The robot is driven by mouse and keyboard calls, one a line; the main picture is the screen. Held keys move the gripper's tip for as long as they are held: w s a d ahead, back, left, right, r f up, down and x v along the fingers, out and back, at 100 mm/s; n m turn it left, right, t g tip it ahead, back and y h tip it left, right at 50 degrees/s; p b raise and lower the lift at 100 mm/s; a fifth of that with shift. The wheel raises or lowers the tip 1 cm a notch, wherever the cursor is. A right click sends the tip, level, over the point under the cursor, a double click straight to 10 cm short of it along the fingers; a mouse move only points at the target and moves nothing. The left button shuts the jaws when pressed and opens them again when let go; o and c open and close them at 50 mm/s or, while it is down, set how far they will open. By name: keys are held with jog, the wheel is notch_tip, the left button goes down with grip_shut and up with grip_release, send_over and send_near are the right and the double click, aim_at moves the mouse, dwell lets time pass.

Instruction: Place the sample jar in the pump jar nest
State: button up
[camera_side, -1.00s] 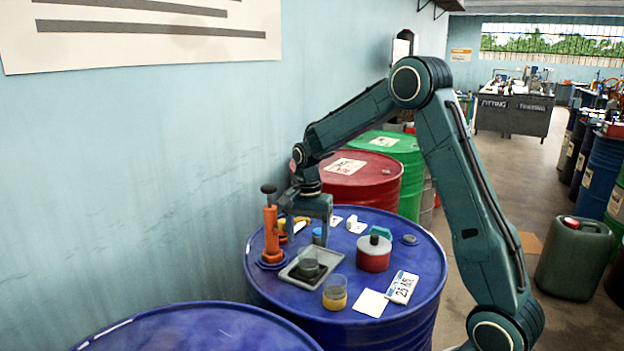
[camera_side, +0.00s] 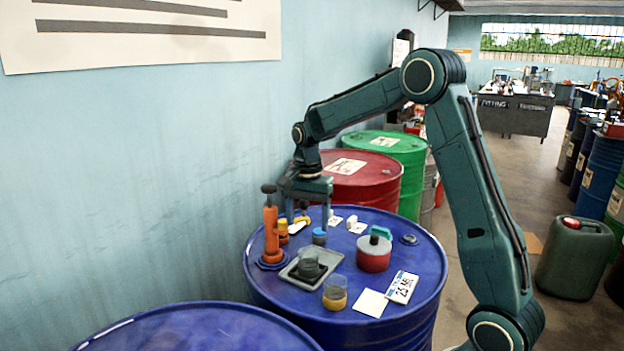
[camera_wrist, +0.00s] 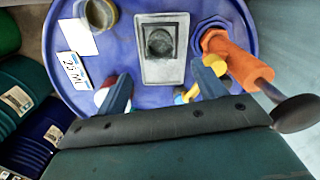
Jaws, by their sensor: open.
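A second clear jar with amber liquid (camera_side: 335,298) stands in front of the tray, seen in the wrist view (camera_wrist: 100,14) at the top left. I cannot tell by label which is the sample jar. The orange pump (camera_side: 271,235) stands left of the tray on a blue base; no separate nest is clear. My gripper (camera_side: 307,213) is open and empty, above and behind the tray.
A red tin with a dark cap (camera_side: 374,258) stands right of the tray. A white card (camera_side: 371,303) and number card (camera_side: 402,287) lie at the front right.

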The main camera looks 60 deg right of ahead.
jog(key=shift+r, duration=0.1)
jog(key=s+a+r+n+t, duration=0.2)
jog(key=s+a+r+n, duration=0.35)
jog(key=s, duration=0.35)
jog(key=s+a+r+n+t, duration=0.2)
jog(key=s+a+r+n, duration=0.4)
jog(key=s, duration=0.3)
jog(key=s+a+f+n+t, duration=0.1)
jog(key=s+a+f+n, duration=0.1)
jog(key=s, duration=0.5)
jog(key=shift+a+f+n+t, duration=0.2)
jog(key=shift+a+n+t, duration=0.1)
jog(key=shift+a+n, duration=0.7)
jog(key=shift+d, duration=0.15)
